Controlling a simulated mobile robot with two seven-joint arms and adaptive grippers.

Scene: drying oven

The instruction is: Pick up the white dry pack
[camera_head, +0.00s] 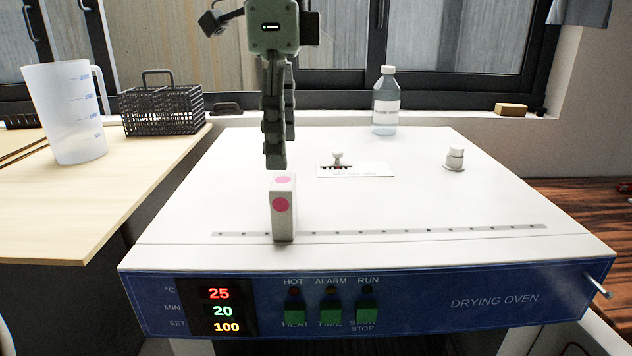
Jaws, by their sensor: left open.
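The white dry pack (284,222) is a small upright white box with pink dots on its top and front. It stands on the white top of the drying oven (400,215), near the front edge and left of centre. My left gripper (276,160) points straight down just above the pack, with a small gap between the fingertips and its top. The fingers are seen nearly edge-on; the gripper is open and holds nothing. My right gripper is not in view.
A clear bottle (386,105) stands at the back of the oven top. A small vent plate (375,170) and a white knob (455,158) are to the right of the pack. A plastic jug (68,115) and a black wire basket (160,112) stand on the wooden table at left.

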